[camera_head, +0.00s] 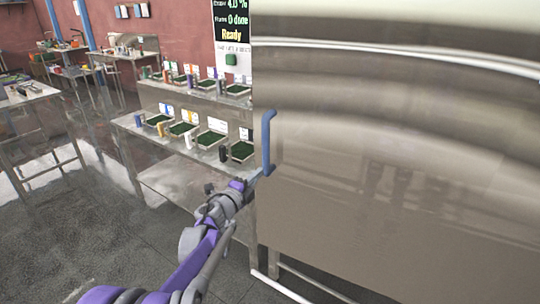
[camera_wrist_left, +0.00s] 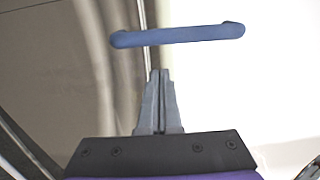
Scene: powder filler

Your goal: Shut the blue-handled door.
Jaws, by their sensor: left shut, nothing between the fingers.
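The large steel door (camera_head: 390,150) fills the right half of the head view. Its blue handle (camera_head: 266,138) stands upright near the panel's left edge. My left gripper (camera_head: 258,177) reaches up from below, its tips close to the handle's lower end. In the left wrist view the gripper's fingers (camera_wrist_left: 160,74) are together and empty. The blue handle (camera_wrist_left: 178,36) lies across the picture just beyond the fingertips, with a small gap showing in the picture. I cannot tell whether the fingers touch the door. My right gripper is not in view.
A two-level steel bench (camera_head: 120,121) with several green-filled trays stands left of the door. Another table (camera_head: 28,95) is at the far left. Dark floor (camera_head: 60,240) at lower left is clear.

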